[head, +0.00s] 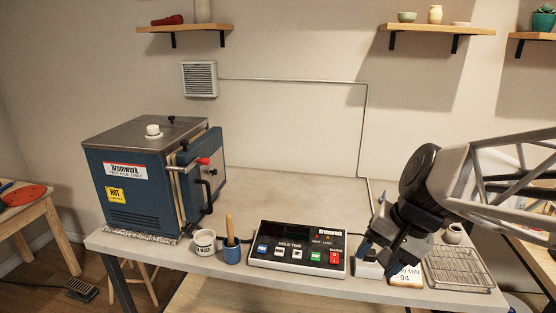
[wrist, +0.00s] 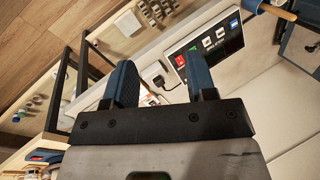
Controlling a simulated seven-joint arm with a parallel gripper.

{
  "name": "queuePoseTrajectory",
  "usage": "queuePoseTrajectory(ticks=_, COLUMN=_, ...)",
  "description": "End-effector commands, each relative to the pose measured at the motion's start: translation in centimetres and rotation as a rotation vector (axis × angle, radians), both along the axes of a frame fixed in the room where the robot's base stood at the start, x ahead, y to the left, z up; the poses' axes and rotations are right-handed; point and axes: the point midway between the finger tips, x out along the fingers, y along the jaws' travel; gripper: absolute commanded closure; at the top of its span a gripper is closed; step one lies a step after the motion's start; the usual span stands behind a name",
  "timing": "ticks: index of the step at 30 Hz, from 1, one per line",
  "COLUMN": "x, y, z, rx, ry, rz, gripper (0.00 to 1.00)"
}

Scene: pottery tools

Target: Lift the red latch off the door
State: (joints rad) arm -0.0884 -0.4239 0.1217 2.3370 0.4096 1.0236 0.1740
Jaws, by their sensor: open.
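The blue kiln (head: 145,195) stands on the left end of the bench in the head view, and its door (head: 190,190) faces right. The red latch (head: 203,161) is a red-tipped lever at the upper part of the door, above a black handle (head: 207,195). The latch appears to be on the door. My gripper (head: 378,259) is far to the right of the latch, low over the right side of the bench and pointing down. In the wrist view my gripper (wrist: 160,78) is open, with nothing visible held between its blue fingers. I cannot make out the latch there.
The control box (head: 297,249) lies between the kiln and my gripper. A white cup (head: 204,242) and a blue pot with a wooden-handled tool (head: 231,250) stand before the kiln. A wire rack (head: 458,268) is at the right. The bench behind the control box is clear.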

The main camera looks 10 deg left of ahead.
Motion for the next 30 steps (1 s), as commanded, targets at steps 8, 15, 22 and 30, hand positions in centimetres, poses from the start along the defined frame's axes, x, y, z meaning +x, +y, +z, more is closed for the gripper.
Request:
queuePoseTrajectory(ticks=8, x=5.8, y=6.0, z=1.0, rx=0.193, ry=0.129, rz=-0.102, gripper=0.49)
queuePoseTrajectory(ticks=15, x=10.6, y=11.4, z=1.8, rx=0.353, ry=0.253, rz=-0.189, gripper=0.49)
queuePoseTrajectory(ticks=22, x=15.3, y=16.7, z=2.1, rx=0.5, ry=0.382, rz=-0.267, gripper=0.49)
queuePoseTrajectory(ticks=30, x=20.7, y=23.1, z=2.0, rx=0.663, ry=0.546, rz=-0.355, gripper=0.49)
